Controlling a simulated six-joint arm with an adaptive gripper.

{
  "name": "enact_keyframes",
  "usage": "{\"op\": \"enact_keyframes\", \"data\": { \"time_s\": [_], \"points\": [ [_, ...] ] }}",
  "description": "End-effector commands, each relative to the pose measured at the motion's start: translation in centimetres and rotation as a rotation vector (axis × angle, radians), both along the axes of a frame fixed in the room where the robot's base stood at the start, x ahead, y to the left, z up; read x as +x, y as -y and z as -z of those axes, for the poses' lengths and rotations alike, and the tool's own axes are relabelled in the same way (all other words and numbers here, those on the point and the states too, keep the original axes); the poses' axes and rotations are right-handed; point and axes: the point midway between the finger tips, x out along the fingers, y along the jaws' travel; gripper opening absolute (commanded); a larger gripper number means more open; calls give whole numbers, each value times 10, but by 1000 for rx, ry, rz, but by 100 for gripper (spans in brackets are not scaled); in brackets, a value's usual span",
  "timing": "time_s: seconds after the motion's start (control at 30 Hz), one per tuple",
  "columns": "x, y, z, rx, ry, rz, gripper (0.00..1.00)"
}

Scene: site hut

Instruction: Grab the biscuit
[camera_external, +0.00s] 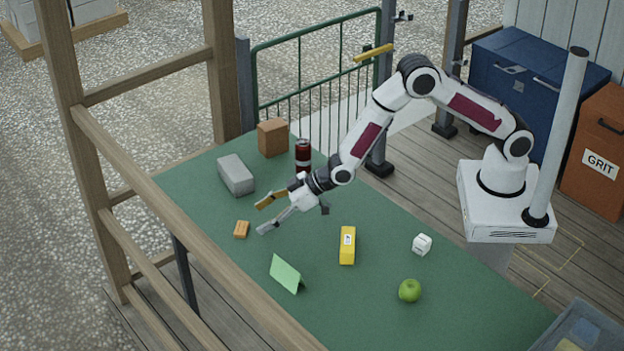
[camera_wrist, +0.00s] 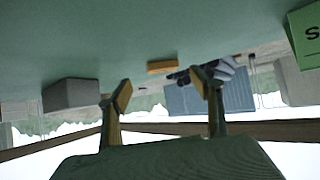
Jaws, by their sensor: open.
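The biscuit (camera_external: 241,229) is a small orange-brown block lying flat on the green table, left of my gripper in the external view. In the wrist view the biscuit (camera_wrist: 161,67) shows beyond the fingertips, between them across the picture. My gripper (camera_external: 265,216) is open and empty, its two fingers spread apart and pointing left towards the biscuit. The fingers appear apart from the biscuit. In the wrist view my gripper (camera_wrist: 161,88) shows both fingers with a clear gap between them.
A grey block (camera_external: 236,175), brown box (camera_external: 273,138) and dark red can (camera_external: 303,155) stand behind my gripper. A green folded card (camera_external: 286,274), yellow box (camera_external: 347,246), white cube (camera_external: 422,244) and green apple (camera_external: 410,290) are towards the front and right. A wooden rail (camera_external: 180,215) runs along the left.

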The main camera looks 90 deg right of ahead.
Motion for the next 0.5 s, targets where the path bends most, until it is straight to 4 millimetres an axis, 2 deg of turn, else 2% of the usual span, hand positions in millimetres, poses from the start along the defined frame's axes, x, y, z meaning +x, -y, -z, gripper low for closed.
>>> {"op": "enact_keyframes", "data": {
  "time_s": [0.5],
  "points": [
    [4,-1,2,0,0,0,65]
  ]
}}
